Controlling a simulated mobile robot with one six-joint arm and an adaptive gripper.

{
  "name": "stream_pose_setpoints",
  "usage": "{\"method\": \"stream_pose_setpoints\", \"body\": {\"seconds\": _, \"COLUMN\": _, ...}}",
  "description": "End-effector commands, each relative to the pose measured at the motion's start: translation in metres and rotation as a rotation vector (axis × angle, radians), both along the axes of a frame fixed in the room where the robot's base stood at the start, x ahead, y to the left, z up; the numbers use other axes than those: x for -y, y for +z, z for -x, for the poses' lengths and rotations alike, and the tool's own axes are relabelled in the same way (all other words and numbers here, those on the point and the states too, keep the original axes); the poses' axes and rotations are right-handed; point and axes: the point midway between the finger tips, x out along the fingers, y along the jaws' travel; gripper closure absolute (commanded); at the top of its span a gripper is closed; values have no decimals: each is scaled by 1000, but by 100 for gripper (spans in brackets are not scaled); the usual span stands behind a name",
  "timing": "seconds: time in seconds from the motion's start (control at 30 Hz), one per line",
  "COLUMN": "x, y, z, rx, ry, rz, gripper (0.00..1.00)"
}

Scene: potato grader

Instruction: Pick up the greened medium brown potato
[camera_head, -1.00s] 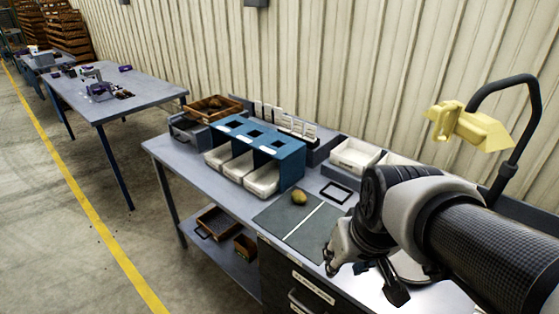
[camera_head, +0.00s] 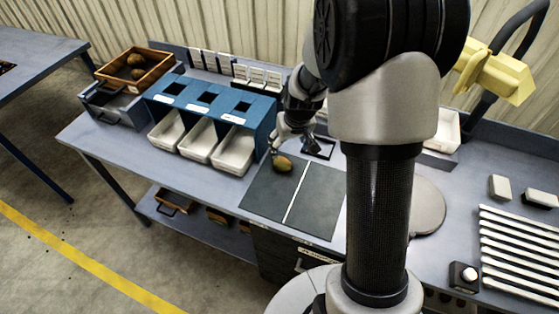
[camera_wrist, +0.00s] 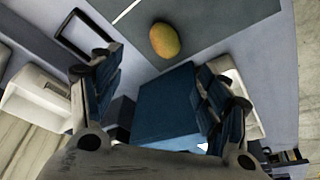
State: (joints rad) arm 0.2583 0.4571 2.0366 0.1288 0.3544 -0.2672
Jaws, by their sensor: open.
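The potato (camera_head: 283,164) lies on the left half of the dark grey mat (camera_head: 262,196), near its back edge. It is brownish yellow with a green tint. It also shows in the wrist view (camera_wrist: 164,40), lying on the mat beyond my fingers. My gripper (camera_head: 297,146) is just above and behind the potato, with its fingers apart. In the wrist view my gripper (camera_wrist: 160,88) is open and empty, and the potato is ahead of the gap between its fingers, not between them.
A blue sorter (camera_head: 259,108) with white bins (camera_head: 232,150) below stands left of the mat. A black frame (camera_head: 319,148) lies behind the mat. A wooden crate (camera_head: 158,70) with potatoes is at the back left. A slatted rack (camera_head: 520,250) and yellow lamp (camera_head: 500,75) are at right.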

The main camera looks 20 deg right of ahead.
Motion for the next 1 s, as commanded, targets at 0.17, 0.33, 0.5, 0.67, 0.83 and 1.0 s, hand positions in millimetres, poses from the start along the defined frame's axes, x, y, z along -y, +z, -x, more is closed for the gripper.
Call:
{"method": "stream_pose_setpoints", "body": {"seconds": 0.17, "x": 0, "y": -41, "z": -11, "rx": -3, "ry": -1, "rz": -2, "gripper": 31}}
{"method": "stream_pose_setpoints", "body": {"seconds": 0.33, "x": 1, "y": -64, "z": -19, "rx": 0, "ry": 1, "rz": -1, "gripper": 31}}
{"method": "stream_pose_setpoints", "body": {"seconds": 0.5, "x": 1, "y": -71, "z": -22, "rx": 1, "ry": 0, "rz": -1, "gripper": 31}}
{"method": "stream_pose_setpoints", "body": {"seconds": 0.67, "x": -2, "y": -85, "z": -23, "rx": -2, "ry": 1, "rz": -1, "gripper": 31}}
{"method": "stream_pose_setpoints", "body": {"seconds": 0.83, "x": -5, "y": -112, "z": -28, "rx": -1, "ry": 0, "rz": -1, "gripper": 31}}
{"method": "stream_pose_setpoints", "body": {"seconds": 1.0, "x": -5, "y": -122, "z": -32, "rx": 0, "ry": 0, "rz": 0, "gripper": 31}}
